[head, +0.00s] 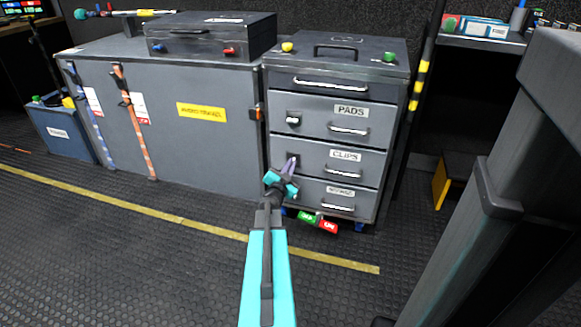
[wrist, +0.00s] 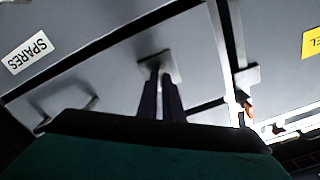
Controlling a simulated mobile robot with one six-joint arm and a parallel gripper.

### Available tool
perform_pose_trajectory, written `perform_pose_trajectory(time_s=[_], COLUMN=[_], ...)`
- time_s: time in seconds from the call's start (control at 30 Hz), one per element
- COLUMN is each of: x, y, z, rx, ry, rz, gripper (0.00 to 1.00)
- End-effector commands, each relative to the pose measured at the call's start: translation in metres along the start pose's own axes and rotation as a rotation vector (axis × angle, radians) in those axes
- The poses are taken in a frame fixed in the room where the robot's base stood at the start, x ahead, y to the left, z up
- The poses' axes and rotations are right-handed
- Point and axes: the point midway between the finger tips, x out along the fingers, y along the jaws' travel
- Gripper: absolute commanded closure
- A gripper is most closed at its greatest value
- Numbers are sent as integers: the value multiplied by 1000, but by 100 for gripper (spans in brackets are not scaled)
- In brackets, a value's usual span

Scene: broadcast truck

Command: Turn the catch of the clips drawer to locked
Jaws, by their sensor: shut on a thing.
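The clips drawer (head: 358,163) is the grey middle drawer, labelled CLIPS, and looks closed in the head view. Its catch is at its left end, mostly hidden by my gripper (head: 291,164) in the head view. In the wrist view, which looks upside down, the catch (wrist: 168,67) shows as a small grey plate with my fingertips (wrist: 158,78) at it. My gripper is shut on the catch. The knob itself is covered by the fingers, so I cannot tell which way it is turned.
The pads drawer (head: 340,124) with its own catch (head: 293,119) is above, the spares drawer (head: 322,199) below. A large grey case (head: 200,80) stands close on the left, with an orange-and-black latch (head: 256,113) near the gap.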

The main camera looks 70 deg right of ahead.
Motion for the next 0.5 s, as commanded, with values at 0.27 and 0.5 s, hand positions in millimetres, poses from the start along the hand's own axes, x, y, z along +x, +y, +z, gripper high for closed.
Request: perform_pose_trajectory(time_s=[0.27,0.5], x=[0,0], y=[2,3], z=[2,3], rx=[261,490], ry=[-1,-1], rz=[-1,0], gripper=[100,100])
